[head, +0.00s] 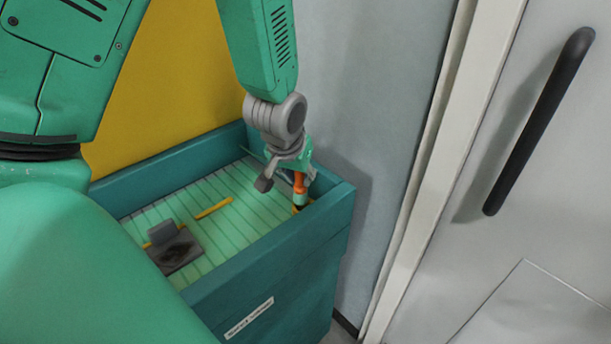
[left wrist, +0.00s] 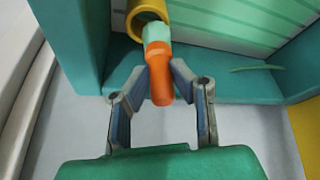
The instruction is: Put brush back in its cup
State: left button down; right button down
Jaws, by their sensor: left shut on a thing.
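The brush has an orange handle (head: 300,184) and stands near the right corner of the teal bin. In the left wrist view its orange handle (left wrist: 160,78) lies between my fingertips, with a pale green section beyond it. My left gripper (head: 288,180) is shut on the handle; its two fingers also show in the left wrist view (left wrist: 161,72). The yellow cup (left wrist: 146,15) is a round tube by the bin wall. The brush's pale green end overlaps the cup's mouth; how deep it sits inside is hidden. My right gripper is not in view.
The teal bin (head: 265,262) has raised walls around a slatted pale green floor. A grey bracket-like piece (head: 174,247) and a yellow strip (head: 214,208) lie on that floor. A white door with a black handle (head: 540,120) is at right.

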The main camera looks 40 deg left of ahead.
pick_arm(q)
jog(key=shift+a+f, duration=0.1)
jog(key=shift+a, duration=0.35)
jog(key=shift+d+r, duration=0.3)
jog(key=shift+d, duration=0.45)
jog(key=shift+d+r, duration=0.1)
jog(key=shift+d, duration=0.1)
jog(key=shift+a, duration=0.55)
jog(key=shift+a+f, duration=0.35)
jog(key=shift+a, duration=0.25)
jog(key=shift+d+r, duration=0.1)
jog(key=shift+d, duration=0.4)
jog(key=shift+d+r+p, duration=0.2)
jog(key=shift+d+p, duration=0.1)
jog(key=shift+d, duration=0.55)
jog(key=shift+a+f, duration=0.25)
jog(key=shift+a, duration=0.2)
jog(key=shift+d, duration=0.4)
jog(key=shift+d+r+p, duration=0.15)
jog(key=shift+d+p, duration=0.15)
jog(key=shift+p, duration=0.15)
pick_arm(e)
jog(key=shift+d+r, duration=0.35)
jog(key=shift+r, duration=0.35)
